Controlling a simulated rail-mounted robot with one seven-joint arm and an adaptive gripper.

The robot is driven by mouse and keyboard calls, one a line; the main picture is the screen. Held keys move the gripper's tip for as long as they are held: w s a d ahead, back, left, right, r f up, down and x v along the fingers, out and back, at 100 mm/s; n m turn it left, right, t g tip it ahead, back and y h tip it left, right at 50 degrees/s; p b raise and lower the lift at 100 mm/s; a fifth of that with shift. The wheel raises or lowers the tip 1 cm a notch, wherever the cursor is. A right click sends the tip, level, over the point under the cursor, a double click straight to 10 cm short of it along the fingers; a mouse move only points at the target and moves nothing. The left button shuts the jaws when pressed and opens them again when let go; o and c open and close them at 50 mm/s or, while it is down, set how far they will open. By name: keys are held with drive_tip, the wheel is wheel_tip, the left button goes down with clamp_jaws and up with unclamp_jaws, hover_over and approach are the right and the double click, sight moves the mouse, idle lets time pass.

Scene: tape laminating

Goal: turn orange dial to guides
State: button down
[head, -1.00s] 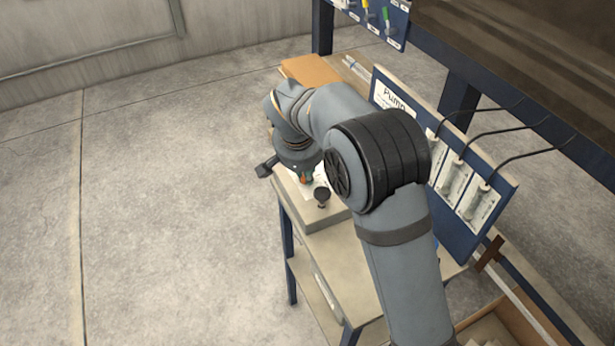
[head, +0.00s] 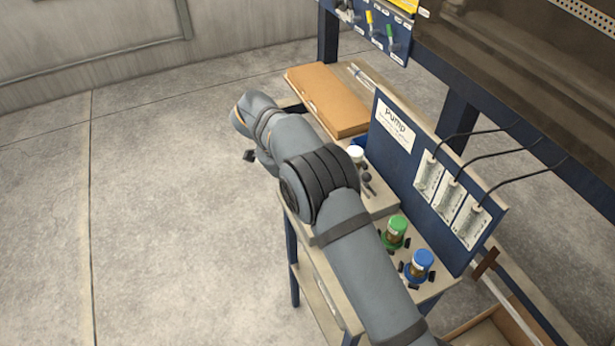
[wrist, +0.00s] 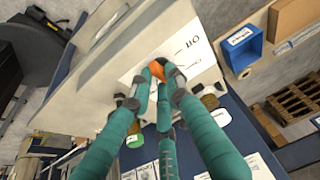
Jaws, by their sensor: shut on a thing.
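The orange dial (wrist: 157,69) shows in the wrist view as a small orange patch between my fingertips. My gripper (wrist: 161,72) has teal fingers and is shut on it. The dial sits on a beige box (wrist: 95,85) with a white label (wrist: 192,48) beside it; some printed letters show, but the fingers cover part of the label. Which mark the dial points at cannot be told.
A brown box (head: 328,98) lies at the far end of the bench. Open floor is at left.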

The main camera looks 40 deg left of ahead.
drive_tip(key=shift+m+p, duration=0.5)
drive_tip(key=shift+p, duration=0.05)
drive_tip(key=c, duration=1.9)
unclamp_jaws()
drive_tip(key=shift+c, duration=0.2)
drive_tip(key=v, duration=0.7)
drive_tip(key=shift+a+r, duration=0.2)
drive_tip(key=x, duration=0.7)
drive_tip(key=shift+d+f, duration=0.2)
drive_tip(key=shift+f, duration=0.15)
drive_tip(key=shift+b, duration=0.35)
